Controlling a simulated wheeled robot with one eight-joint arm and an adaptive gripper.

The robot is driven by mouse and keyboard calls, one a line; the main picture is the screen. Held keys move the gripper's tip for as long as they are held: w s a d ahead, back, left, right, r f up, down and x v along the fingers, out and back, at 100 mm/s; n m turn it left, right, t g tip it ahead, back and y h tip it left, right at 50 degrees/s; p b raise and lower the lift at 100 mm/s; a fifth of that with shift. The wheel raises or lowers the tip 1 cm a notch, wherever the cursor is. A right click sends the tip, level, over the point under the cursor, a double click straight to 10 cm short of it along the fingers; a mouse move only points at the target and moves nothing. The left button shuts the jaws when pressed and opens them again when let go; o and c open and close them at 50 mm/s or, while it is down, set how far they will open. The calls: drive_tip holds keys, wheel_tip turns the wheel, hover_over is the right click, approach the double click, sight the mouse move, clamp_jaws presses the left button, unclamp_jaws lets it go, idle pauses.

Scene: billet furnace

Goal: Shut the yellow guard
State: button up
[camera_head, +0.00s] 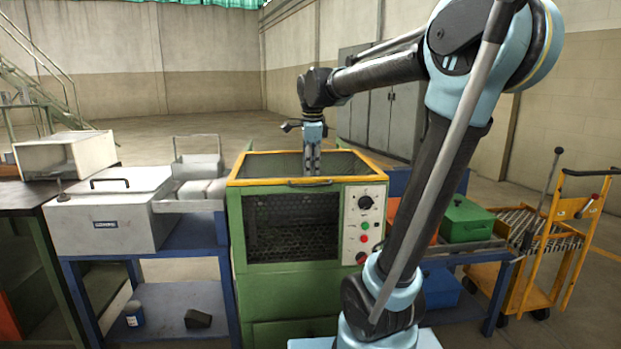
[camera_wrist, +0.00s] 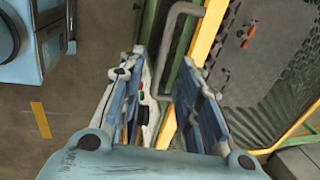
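The yellow guard (camera_head: 377,164) is a yellow frame on top of the green machine (camera_head: 238,235), with dark mesh within it. In the wrist view its yellow edge (camera_wrist: 211,28) runs beside perforated mesh. A bent grey handle (camera_head: 310,183) is on its front edge; the handle (camera_wrist: 172,45) also shows in the wrist view. My gripper (camera_head: 312,172) points down above the guard, behind the handle in the head view. In the wrist view my gripper (camera_wrist: 165,80) has its fingers apart, with the handle's lower part between them. Contact with the handle cannot be told.
A control panel (camera_head: 364,223) with a dial and buttons is on the machine's front right. A grey box (camera_head: 105,220) stands on a blue bench at left. A green toolbox (camera_head: 466,220) and a yellow trolley (camera_head: 560,250) stand at right. Open floor lies behind.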

wheel_tip(320, 180, up, 7)
drive_tip(key=s, duration=0.1)
drive_tip(key=shift+s+f, duration=0.15)
drive_tip(key=shift+f, duration=0.05)
drive_tip(key=shift+d, duration=0.1)
